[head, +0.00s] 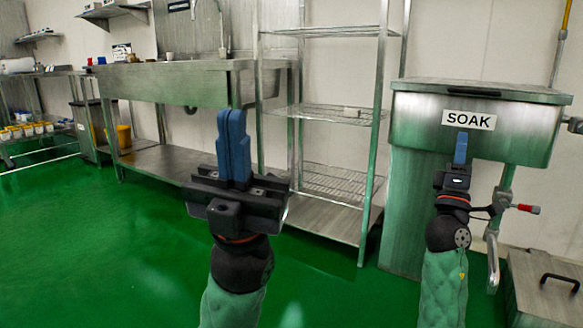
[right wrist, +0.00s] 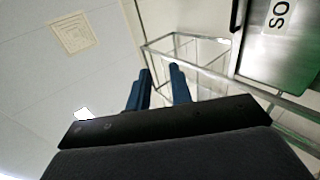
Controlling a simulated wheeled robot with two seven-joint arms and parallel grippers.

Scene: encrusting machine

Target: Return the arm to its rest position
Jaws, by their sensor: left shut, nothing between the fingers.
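My left gripper (head: 232,112) is raised in the middle of the head view, its blue fingers pressed together and pointing up, with nothing between them. My right gripper (head: 461,136) is upright at the right of the head view, in front of the soak tank. It is seen edge-on there, so its finger gap is hidden. In the right wrist view its two blue fingers (right wrist: 160,70) stand apart with an empty gap between them. Neither gripper is seen touching anything.
A steel soak tank (head: 410,118) stands behind my right gripper. A wire shelf rack (head: 372,140) stands in the middle, and a long steel sink (head: 165,82) runs along the back wall. A lidded steel box (head: 545,265) is at lower right. Green floor (head: 90,240) is clear at left.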

